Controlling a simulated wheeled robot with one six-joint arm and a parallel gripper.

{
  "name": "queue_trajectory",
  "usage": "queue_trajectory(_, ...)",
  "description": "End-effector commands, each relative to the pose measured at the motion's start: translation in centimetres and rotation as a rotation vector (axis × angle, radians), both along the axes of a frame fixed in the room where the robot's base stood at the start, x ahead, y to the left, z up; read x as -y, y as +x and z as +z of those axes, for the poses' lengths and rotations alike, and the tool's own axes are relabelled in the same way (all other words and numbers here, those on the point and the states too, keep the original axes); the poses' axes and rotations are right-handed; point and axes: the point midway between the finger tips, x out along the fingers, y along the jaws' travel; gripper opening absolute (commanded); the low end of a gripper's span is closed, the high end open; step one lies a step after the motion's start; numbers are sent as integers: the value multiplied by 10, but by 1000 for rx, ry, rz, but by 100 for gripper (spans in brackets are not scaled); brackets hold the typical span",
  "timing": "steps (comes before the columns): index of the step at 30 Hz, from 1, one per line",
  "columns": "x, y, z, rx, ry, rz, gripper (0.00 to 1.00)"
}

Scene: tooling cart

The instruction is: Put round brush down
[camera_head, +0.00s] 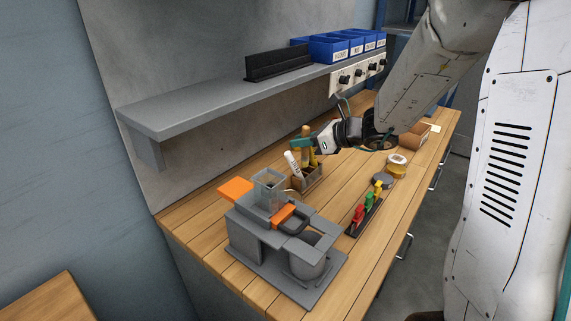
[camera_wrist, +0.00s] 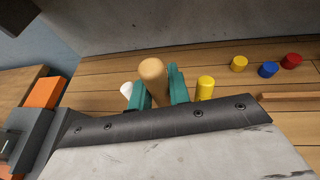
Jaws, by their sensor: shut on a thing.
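My gripper (camera_head: 304,144) is over a small wooden holder (camera_head: 309,182) on the bench. Its teal jaws (camera_wrist: 161,88) are shut on a tan wooden handle (camera_wrist: 153,72), which I take to be the round brush (camera_head: 305,131). The handle stands roughly upright between the jaws. The brush's lower end is at or in the holder; I cannot tell whether it rests on the bottom. A white marker (camera_head: 292,163) leans in the holder to the left, and it also shows in the wrist view (camera_wrist: 126,90). A yellow-topped tool (camera_wrist: 205,88) stands right of the jaws.
A grey fixture with orange parts (camera_head: 285,245) stands in front of the holder. A rack of coloured pegs (camera_head: 364,212) lies to the right. A shelf (camera_head: 220,100) with blue bins (camera_head: 329,49) hangs behind. Yellow, blue and red cylinders (camera_wrist: 268,69) show in the wrist view.

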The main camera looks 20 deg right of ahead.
Motion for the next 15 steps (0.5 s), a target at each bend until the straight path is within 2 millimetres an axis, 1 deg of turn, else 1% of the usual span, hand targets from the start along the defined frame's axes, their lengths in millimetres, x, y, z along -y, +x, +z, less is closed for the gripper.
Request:
queue_trajectory(4, 3, 0, -17, -3, 2, -5, 0)
queue_trajectory(7, 0, 0, -39, -5, 2, -1, 0)
queue_trajectory(11, -4, 0, -45, -2, -2, 5, 0)
queue_trajectory(15, -3, 0, -48, 0, -1, 3, 0)
